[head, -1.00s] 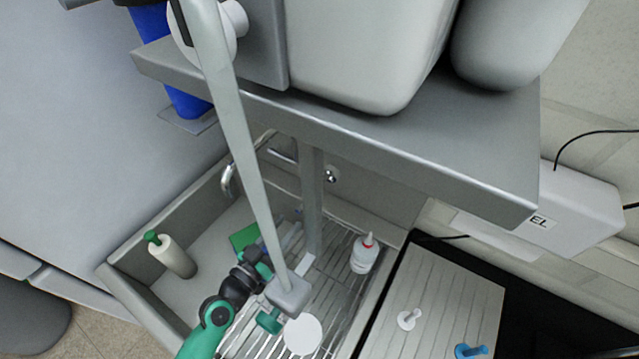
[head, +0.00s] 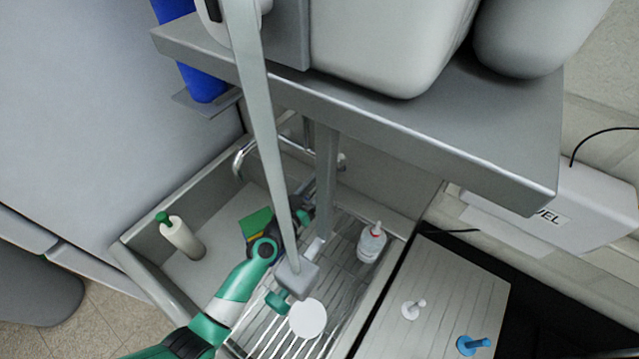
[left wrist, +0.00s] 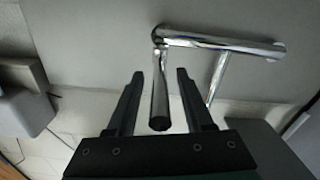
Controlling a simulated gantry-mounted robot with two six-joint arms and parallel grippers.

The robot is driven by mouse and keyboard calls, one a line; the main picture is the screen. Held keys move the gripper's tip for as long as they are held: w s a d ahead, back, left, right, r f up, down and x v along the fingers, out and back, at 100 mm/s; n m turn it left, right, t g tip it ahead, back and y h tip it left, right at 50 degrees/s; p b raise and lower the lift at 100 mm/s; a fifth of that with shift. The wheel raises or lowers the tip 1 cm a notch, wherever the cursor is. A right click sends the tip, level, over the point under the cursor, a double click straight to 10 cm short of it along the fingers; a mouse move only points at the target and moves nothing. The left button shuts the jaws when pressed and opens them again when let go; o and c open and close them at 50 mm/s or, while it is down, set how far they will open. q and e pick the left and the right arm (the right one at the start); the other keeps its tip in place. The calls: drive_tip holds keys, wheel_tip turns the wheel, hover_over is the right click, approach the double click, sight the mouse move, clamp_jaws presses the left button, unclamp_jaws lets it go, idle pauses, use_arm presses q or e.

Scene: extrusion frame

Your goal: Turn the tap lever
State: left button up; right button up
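The chrome tap (head: 240,160) is at the sink's back wall in the head view, partly hidden by the pale post and my arm. The left wrist view shows its horizontal chrome bar (left wrist: 225,43) and a shorter rod that looks like the lever (left wrist: 160,92). My left gripper (left wrist: 160,77) is open, with one finger on each side of this rod and visible gaps at both. In the head view my left gripper (head: 308,192) is by the back of the sink, largely hidden behind the post. My right gripper is not in view.
A pale post (head: 265,140) runs down in front of my left arm. A grey shelf (head: 400,150) overhangs the sink's back. In the sink (head: 130,240) are a green-capped bottle (head: 182,238), a red-tipped white bottle (head: 371,245), a wire rack and a white disc (head: 308,319).

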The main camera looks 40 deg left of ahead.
use_arm(q)
clamp_jaws()
idle(1.3)
